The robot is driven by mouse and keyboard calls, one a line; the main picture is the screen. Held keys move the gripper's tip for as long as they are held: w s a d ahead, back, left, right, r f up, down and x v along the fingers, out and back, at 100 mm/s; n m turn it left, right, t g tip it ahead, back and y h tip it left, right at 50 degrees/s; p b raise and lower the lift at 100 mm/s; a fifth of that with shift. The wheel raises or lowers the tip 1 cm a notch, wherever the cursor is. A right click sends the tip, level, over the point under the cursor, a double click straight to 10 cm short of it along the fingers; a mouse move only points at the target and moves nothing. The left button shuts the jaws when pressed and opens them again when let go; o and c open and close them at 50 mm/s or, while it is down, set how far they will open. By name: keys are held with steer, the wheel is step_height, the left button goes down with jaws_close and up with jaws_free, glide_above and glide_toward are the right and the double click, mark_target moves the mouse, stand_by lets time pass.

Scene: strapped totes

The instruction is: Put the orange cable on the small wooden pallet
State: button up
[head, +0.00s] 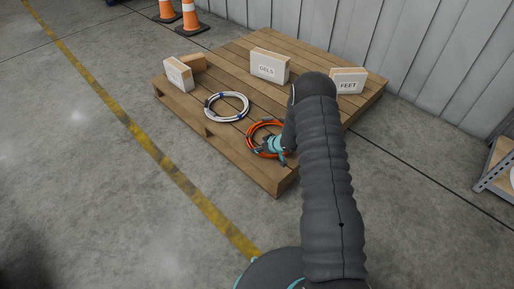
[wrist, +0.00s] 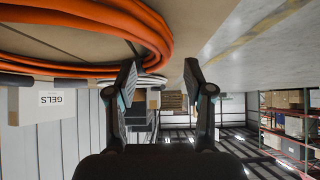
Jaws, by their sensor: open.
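The orange cable (head: 252,136) is a coil with grey ties, lying at the near corner of a wooden pallet (head: 235,151) in the head view. My gripper (head: 277,148) is over the coil's right side, and my arm hides part of that side. In the wrist view, which looks upside down, the orange cable (wrist: 125,18) curves large across the top left. My gripper (wrist: 160,78) is open there, its two fingers apart, with the cable's edge near the left finger. I cannot tell whether they touch. Only one pallet shows; a separate small one cannot be made out.
A white cable coil (head: 227,107) lies left of the orange one. Boxes marked GELS (head: 269,66) and FEET (head: 347,81), another white box (head: 178,75) and a brown box (head: 193,63) stand on the pallet. A metal rack (head: 496,175) is at right. Floor at left is clear.

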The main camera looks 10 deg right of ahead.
steer(key=s+d+r+m+h, duration=0.1)
steer(key=s+d+r+h, duration=0.2)
steer(key=r, duration=0.9)
steer(key=s+d+r+m+t+h, duration=0.1)
steer(key=s+d+r+m, duration=0.2)
steer(key=r, duration=1)
steer(key=s+d+r+h, duration=0.3)
steer(key=s+r, duration=0.2)
steer(key=r, duration=0.7)
steer(key=s+a+r+m+g, duration=0.1)
steer(key=s+r, duration=0.4)
steer(key=s, duration=0.2)
steer(key=s+a+r+m, duration=0.1)
steer(key=s+r, duration=0.4)
steer(key=s, duration=0.2)
steer(key=s+a+r+y, duration=0.1)
steer(key=s+a, duration=0.1)
steer(key=s, duration=0.8)
steer(key=s+a+m+g, duration=0.1)
steer(key=s+a, duration=0.2)
steer(key=s, duration=0.7)
steer(key=shift+a+r+g+y, duration=0.3)
steer(key=shift+a+r+y, duration=0.05)
steer(key=shift+r+y, duration=0.05)
steer(key=shift+s, duration=0.1)
